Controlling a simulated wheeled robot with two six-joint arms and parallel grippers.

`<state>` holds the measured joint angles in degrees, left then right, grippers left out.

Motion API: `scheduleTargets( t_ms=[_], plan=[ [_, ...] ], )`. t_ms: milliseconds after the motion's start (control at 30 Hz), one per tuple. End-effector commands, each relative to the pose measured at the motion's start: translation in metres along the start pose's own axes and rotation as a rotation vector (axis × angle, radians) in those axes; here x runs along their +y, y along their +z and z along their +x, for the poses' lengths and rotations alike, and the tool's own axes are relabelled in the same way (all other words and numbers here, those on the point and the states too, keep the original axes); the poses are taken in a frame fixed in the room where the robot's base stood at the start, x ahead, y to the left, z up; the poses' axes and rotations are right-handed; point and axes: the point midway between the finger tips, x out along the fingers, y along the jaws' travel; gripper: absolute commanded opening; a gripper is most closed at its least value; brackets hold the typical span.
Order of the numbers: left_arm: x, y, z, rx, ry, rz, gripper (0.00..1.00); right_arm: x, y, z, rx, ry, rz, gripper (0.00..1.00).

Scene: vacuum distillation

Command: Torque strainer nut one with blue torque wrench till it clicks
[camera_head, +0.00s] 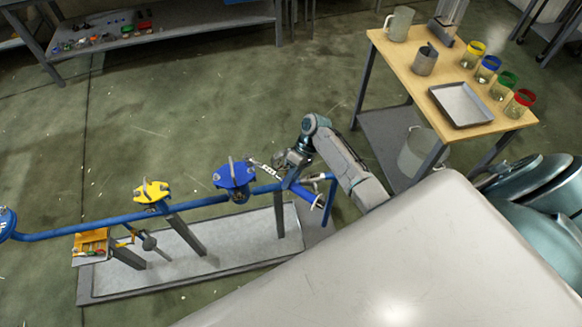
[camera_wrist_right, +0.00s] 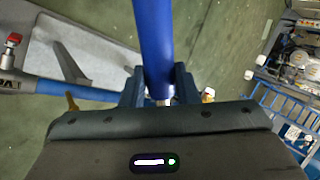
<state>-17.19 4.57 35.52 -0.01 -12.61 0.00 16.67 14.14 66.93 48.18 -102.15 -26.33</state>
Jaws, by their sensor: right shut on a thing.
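The blue torque wrench has a blue handle (camera_head: 304,194) and a pale, marked shaft running up-left from it toward the blue strainer cover (camera_head: 235,174). My right gripper (camera_head: 288,172) is shut on the wrench. In the right wrist view, the wrench's blue handle (camera_wrist_right: 154,45) stands between the two dark fingers (camera_wrist_right: 158,92). The shaft's far end lies close to the cover's right edge; I cannot tell whether it sits on a nut. The separate nuts are too small to tell apart. My left gripper is not in view.
A blue pipe (camera_head: 95,226) runs along the floor stand (camera_head: 265,229). A yellow cover (camera_head: 152,191) sits left of the blue one. A wooden-topped table (camera_head: 418,75) at upper right holds a metal tray (camera_head: 460,104) and several colour-lidded jars. Floor behind the pipe is clear.

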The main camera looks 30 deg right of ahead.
Motion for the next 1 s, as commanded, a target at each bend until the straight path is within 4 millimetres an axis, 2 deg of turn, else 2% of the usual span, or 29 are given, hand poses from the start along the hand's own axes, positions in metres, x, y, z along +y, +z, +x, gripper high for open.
scheduleTargets(
  t_ms=[267,633,1000],
  plan=[
    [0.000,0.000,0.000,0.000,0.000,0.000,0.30,-0.006,-0.001,-0.007,0.001,0.000,-0.003,0.00],
    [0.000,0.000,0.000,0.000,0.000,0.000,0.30,-0.026,-0.001,-0.033,0.001,0.000,-0.003,0.00],
    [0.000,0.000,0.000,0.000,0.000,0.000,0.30,-0.030,-0.001,-0.036,0.001,-0.001,-0.003,0.00]
  ],
)
